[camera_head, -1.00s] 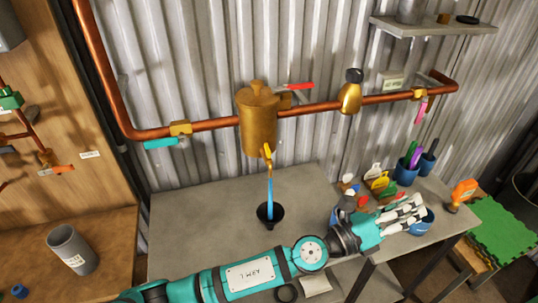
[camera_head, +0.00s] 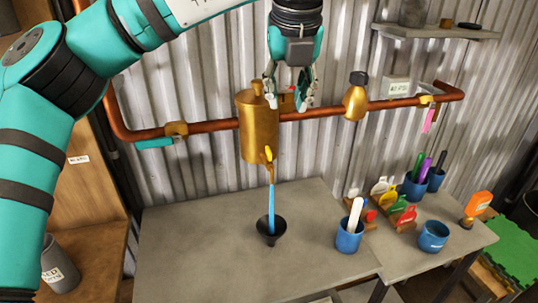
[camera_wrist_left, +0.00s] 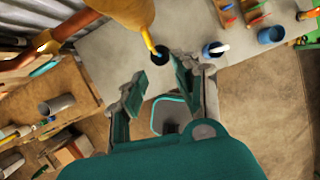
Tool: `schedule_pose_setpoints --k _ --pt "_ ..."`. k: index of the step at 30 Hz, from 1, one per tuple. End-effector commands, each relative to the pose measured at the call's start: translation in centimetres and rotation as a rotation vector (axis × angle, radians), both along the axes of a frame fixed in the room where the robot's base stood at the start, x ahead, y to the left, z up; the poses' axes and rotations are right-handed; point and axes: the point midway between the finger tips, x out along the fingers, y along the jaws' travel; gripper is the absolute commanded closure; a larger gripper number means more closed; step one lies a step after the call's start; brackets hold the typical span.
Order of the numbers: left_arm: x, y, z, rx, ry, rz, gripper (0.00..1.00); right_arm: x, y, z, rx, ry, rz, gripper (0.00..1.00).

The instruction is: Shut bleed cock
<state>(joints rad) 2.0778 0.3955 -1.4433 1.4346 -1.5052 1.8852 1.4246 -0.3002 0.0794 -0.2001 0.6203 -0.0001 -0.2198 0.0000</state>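The bleed cock (camera_head: 268,154) is a small yellow-handled tap under the brass vessel (camera_head: 258,130). Its handle points roughly along the outlet. A blue stream (camera_head: 271,205) runs from it into a black funnel (camera_head: 271,230) on the bench. The cock also shows in the wrist view (camera_wrist_left: 149,42), beyond the fingers. My left gripper (camera_head: 289,95) is open and empty, fingers pointing down, above and right of the cock, by the vessel's top. My right gripper is out of view.
A copper pipe (camera_head: 210,125) runs along the corrugated wall, with a teal lever (camera_head: 154,143), a brass bulb (camera_head: 355,97) and a pink tag (camera_head: 428,120). Blue cups (camera_head: 348,240) and coloured tags (camera_head: 403,216) stand at right. The bench left of the funnel is clear.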

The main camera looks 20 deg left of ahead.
Motion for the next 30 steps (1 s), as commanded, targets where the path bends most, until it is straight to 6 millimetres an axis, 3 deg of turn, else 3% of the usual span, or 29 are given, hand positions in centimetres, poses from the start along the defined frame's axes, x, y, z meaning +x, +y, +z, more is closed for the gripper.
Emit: schedule_pose_setpoints --k 3,8,24,30 --pt "-0.6 1.5 1.3 0.028 -0.02 0.085 0.69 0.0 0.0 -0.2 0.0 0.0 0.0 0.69" --pt "-0.1 2.0 0.2 0.031 -0.017 0.097 0.69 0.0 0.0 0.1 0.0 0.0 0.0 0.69" --pt "3.7 4.0 -10.2 0.03 -0.016 0.092 0.69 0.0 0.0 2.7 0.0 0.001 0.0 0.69" --pt "4.7 4.4 -13.1 0.029 -0.017 0.091 0.69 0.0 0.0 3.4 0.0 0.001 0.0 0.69"
